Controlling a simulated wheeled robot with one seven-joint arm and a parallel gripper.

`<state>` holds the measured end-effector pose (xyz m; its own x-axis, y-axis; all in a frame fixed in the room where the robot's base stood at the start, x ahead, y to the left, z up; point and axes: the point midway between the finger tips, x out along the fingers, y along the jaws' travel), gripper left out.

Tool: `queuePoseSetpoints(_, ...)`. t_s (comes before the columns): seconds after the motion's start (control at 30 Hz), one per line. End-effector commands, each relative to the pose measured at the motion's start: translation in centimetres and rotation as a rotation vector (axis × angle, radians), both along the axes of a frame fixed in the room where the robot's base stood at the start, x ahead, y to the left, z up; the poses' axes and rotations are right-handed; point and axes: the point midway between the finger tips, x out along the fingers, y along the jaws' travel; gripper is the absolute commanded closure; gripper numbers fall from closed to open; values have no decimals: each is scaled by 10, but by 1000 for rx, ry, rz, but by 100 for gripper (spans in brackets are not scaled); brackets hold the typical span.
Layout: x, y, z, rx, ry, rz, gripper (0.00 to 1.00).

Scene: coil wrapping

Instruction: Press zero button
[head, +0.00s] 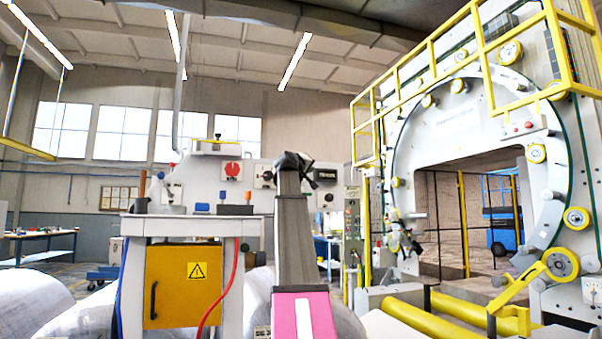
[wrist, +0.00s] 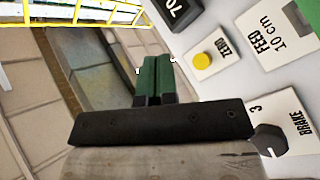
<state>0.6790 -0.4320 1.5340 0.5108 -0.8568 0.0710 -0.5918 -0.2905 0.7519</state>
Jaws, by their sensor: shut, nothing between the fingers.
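The zero button is a round yellow button (wrist: 203,61) on a white plate labelled ZERO, on the pale control panel (wrist: 222,88) in the wrist view. My gripper (wrist: 159,60) shows there as two green fingers pressed together, shut and empty. The fingertips are left of the yellow button, with a visible gap in the picture; I cannot tell the depth between them. In the head view my arm rises in front of the panel (head: 268,201), and I cannot make out the zero button there.
In the wrist view a FEED 10 cm label (wrist: 266,38) and a black BRAKE knob (wrist: 269,140) sit right of the button. In the head view a white bench (head: 190,226) with a yellow cabinet (head: 184,286) stands left, and a large ring machine (head: 455,128) right.

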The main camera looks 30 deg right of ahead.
Motion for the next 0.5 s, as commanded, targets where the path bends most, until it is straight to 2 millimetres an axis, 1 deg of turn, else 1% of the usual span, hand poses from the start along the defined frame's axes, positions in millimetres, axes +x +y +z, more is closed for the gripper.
queuePoseSetpoints(0.03, 7, -2, 1, 1, 0, 1, 100)
queuePoseSetpoints(0.5, 62, -15, 1, -1, 2, 0, 100)
